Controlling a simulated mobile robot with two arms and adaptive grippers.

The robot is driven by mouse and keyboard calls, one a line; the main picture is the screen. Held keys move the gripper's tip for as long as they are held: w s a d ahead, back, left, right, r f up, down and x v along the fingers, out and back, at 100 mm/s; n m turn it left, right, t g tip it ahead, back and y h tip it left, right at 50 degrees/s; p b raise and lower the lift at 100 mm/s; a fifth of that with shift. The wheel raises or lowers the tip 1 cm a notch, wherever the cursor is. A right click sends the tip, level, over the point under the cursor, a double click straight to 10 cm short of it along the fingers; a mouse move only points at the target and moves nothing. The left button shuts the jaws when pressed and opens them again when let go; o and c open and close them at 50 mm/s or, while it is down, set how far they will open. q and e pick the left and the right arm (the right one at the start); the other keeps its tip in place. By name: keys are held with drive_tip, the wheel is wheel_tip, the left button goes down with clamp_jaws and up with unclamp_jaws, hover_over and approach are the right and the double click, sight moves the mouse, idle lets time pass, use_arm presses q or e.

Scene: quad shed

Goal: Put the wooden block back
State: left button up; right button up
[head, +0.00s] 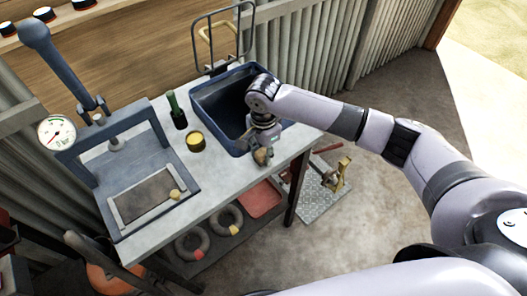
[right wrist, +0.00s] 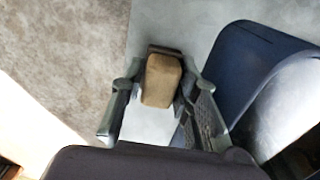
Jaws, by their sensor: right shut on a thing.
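My right gripper (head: 263,148) is at the front edge of the grey worktop (head: 228,178), in front of the dark blue basin (head: 222,100). In the right wrist view it is shut on the tan wooden block (right wrist: 161,80), which sits between the fingers. The worktop shows beneath the block, with the basin to the right. I cannot tell whether the block touches the worktop. In the head view the block is mostly hidden by the gripper. My left gripper is not in view.
A blue press (head: 80,150) with a gauge (head: 56,133) stands at the left of the worktop. A green bottle (head: 176,112) and a yellow-topped can (head: 195,141) stand beside the basin. Rings (head: 226,220) and a red tray (head: 262,199) lie below. Bare worktop lies left of the gripper.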

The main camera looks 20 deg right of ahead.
sight(263, 151)
drive_tip(key=o, duration=0.8)
drive_tip(key=shift+f, duration=0.15)
drive_tip(key=shift+o, duration=0.2)
wheel_tip(263, 151, up, 12)
drive_tip(key=b, duration=0.1)
drive_tip(key=shift+r, duration=0.2)
